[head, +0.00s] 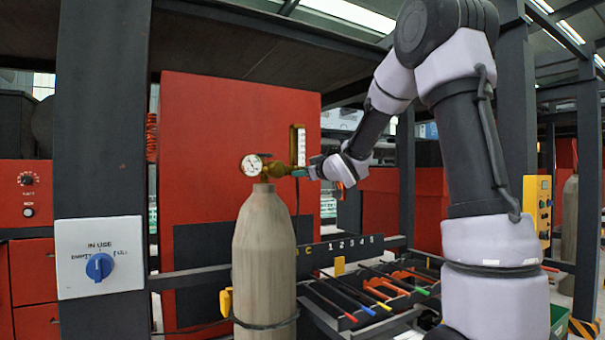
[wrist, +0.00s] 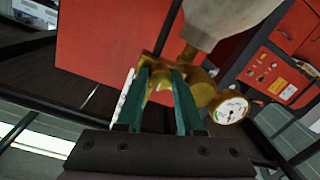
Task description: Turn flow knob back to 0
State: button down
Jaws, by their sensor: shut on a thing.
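A brass regulator (head: 275,170) sits on top of the tan gas cylinder (head: 264,240). It carries a round white gauge (head: 252,165) on its left and an upright flow tube (head: 298,145) with a pale scale, too small to read. My gripper (head: 301,173) reaches in from the right at the foot of the flow tube. In the wrist view, the teal fingers of my gripper (wrist: 164,78) are closed on a brass part at the regulator, where the flow knob sits. The knob is mostly hidden between the fingers, so its setting cannot be read. The gauge also shows there (wrist: 231,110).
A post at the left bears a white plate with a blue selector knob (head: 99,266). A red panel (head: 200,110) stands behind the cylinder. A rack of coloured-tipped rods (head: 365,295) lies low to its right. A dark shelf beam runs overhead.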

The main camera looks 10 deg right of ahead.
jog(key=n, duration=1.2)
jog(key=n+t+h, duration=0.1)
jog(key=n, duration=1)
jog(key=shift+a+n, duration=0.1)
jog(key=shift+n, duration=0.3)
jog(key=shift+f+n, duration=0.1)
jog(key=shift+n, duration=0.2)
jog(key=c, duration=0.5)
grip_release()
jog(key=shift+c, duration=0.2)
jog(key=v, duration=1.1)
jog(key=shift+a, duration=0.15)
jog(key=shift+h, duration=0.3)
